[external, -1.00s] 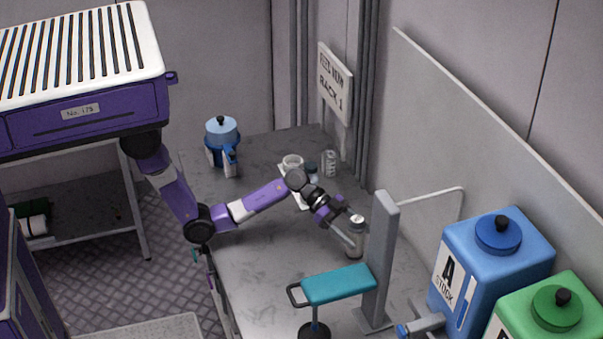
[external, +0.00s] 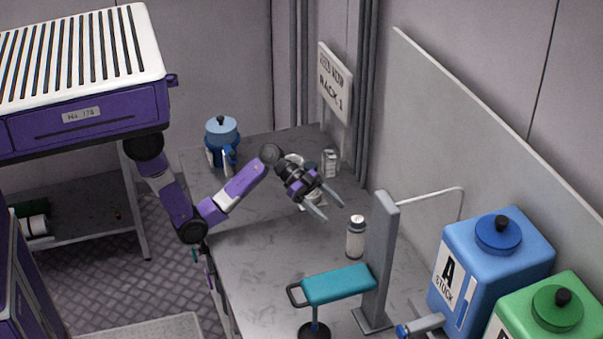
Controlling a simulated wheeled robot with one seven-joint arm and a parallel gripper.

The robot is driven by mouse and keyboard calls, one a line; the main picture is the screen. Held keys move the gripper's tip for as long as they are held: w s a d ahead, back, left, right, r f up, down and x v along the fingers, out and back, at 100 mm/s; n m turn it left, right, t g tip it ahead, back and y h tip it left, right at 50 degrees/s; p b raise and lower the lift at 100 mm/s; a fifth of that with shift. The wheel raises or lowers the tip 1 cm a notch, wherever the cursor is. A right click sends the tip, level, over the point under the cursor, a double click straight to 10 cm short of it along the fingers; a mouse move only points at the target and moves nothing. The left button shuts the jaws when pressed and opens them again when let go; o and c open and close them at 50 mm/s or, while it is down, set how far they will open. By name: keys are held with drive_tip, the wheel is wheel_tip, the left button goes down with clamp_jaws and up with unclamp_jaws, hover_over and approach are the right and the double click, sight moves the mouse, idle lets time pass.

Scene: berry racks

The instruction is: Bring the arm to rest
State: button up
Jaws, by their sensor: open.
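My gripper (external: 328,203) is open and empty in the external view. It hangs above the grey worktop, with its two pale fingers pointing down and to the right.
A grey post (external: 382,260) with a teal pad (external: 338,284) stands near the bottle. Blue (external: 490,270) and green (external: 553,315) tanks stand at right. The worktop's front left (external: 255,265) is clear.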

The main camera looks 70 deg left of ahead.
drive_tip(key=shift+s+a+r, duration=0.2)
drive_tip(key=shift+s+a, duration=0.05)
drive_tip(key=shift+a, duration=0.1)
idle(0.4)
